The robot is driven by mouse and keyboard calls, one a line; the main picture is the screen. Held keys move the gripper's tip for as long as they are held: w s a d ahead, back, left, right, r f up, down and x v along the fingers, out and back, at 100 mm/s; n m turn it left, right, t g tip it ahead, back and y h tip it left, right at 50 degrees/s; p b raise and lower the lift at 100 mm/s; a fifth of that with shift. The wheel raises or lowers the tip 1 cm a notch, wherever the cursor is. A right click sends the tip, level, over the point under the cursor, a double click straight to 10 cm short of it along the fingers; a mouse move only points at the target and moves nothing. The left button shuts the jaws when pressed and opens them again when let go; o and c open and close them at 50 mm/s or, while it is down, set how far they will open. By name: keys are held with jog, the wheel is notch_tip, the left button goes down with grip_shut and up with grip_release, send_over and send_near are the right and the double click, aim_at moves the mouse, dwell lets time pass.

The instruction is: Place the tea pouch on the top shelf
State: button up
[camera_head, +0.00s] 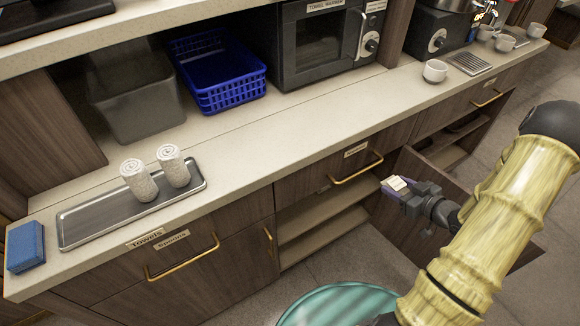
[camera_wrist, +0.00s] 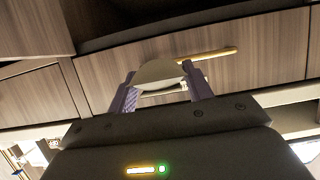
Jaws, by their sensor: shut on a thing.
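My gripper (camera_head: 408,188) is shut on a small pale pouch, the tea pouch (camera_head: 397,183), and holds it in the air in front of the counter. In the wrist view the pouch (camera_wrist: 160,74) sits between the two purple fingers of my gripper (camera_wrist: 162,88). The open cabinet under the counter shows a top shelf (camera_head: 318,204) and a lower shelf (camera_head: 325,238); both look empty where visible. The pouch is to the right of these shelves and apart from them. The inside of the cabinet is partly hidden.
An open cabinet door (camera_head: 425,170) stands behind my gripper. A drawer with a gold handle (camera_head: 357,168) is above the shelves. The counter holds a metal tray (camera_head: 90,218) with two rolled towels, a blue sponge (camera_head: 25,246), a blue basket (camera_head: 222,80) and a towel warmer (camera_head: 322,45).

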jog(key=w+a+f+n+b, duration=0.1)
jog(key=w+a+f+b, duration=0.2)
jog(key=f+b, duration=0.15)
jog(key=w+a+f+b, duration=0.3)
jog(key=f, duration=0.3)
jog(key=m+b, duration=0.1)
jog(key=b, duration=2.1)
send_over(292, 208)
jog(key=shift+s+a+f, duration=0.1)
jog(key=shift+f, duration=4.05)
jog(key=shift+s+a+f, duration=0.1)
jog(key=shift+f, duration=4.05)
jog(key=shift+w+d, duration=0.1)
jog(key=shift+f+b, duration=1.45)
jog(key=shift+f, duration=1.05)
